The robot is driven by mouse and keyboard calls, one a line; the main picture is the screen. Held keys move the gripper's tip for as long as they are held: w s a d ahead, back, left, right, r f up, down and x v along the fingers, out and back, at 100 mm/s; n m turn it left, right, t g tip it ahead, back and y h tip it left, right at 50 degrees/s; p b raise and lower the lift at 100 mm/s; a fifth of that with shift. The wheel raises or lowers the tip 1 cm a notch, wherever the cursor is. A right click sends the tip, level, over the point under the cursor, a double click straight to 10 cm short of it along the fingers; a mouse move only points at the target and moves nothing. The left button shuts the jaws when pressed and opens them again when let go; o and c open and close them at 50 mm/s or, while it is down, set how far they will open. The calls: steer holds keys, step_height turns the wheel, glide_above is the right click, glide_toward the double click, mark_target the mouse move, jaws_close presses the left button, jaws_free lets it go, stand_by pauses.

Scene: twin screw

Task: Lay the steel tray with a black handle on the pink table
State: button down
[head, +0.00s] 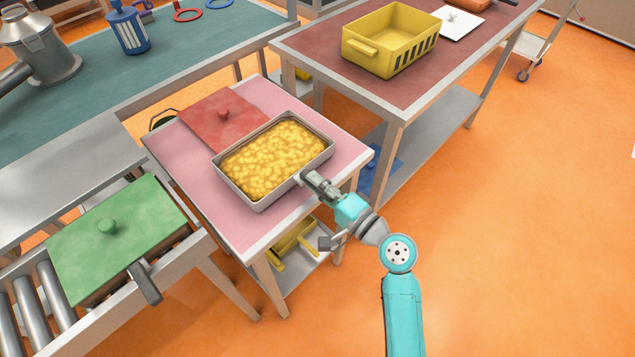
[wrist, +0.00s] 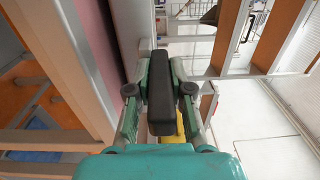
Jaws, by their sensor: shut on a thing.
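The steel tray (head: 276,196) is a shallow rectangular pan filled with lumpy yellow food. In the head view it is level and over the pink table (head: 190,170), towards the right side. I cannot tell whether its base touches the tabletop or hovers just above. My gripper (head: 312,180) is at the tray's near right side, by the table edge, shut on the black handle. In the wrist view the black handle (wrist: 159,90) is between the two fingers of my gripper (wrist: 160,88). The tray's body is not clearly visible there.
A red lid (head: 222,118) lies on the pink table, close behind the tray. A green-lidded pan (head: 115,235) sits on rollers at left. A yellow basket (head: 385,48) stands on the dark red table behind. The pink table's left and front parts are bare.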

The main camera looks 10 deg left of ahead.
steer(key=shift+f, duration=0.5)
stand_by(0.6)
steer(key=c, duration=1.1)
jaws_free()
steer(key=shift+o, duration=0.7)
steer(key=shift+f, duration=0.1)
steer(key=v, duration=1.2)
